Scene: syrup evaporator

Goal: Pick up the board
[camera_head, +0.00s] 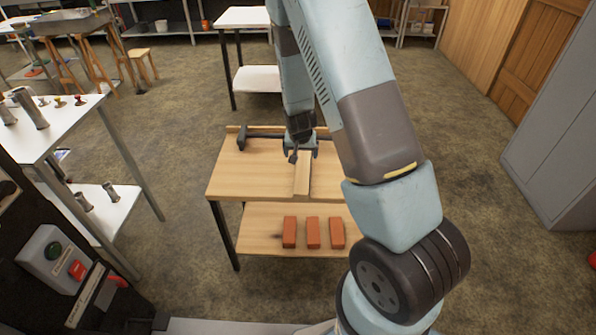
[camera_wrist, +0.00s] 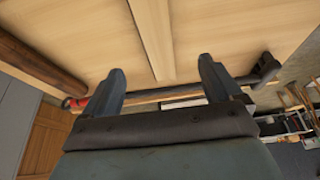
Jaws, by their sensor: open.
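The board is a narrow pale wooden strip (camera_head: 301,177) lying on the wooden table top (camera_head: 245,178), pointing towards me. In the wrist view the board (camera_wrist: 153,38) runs up the picture between my finger lines. My gripper (camera_head: 301,152) is over the far part of the board, pointing down; my arm partly hides the table's right side. In the wrist view my gripper (camera_wrist: 162,70) is open and empty, with one finger to each side of the board. I cannot tell the exact height of the fingertips above it.
A dark long-handled tool (camera_head: 262,134) lies along the table's back edge, close behind my gripper. Several orange bricks (camera_head: 313,232) lie on the lower shelf (camera_head: 262,235). A dark bar (camera_wrist: 35,60) shows in the wrist view.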

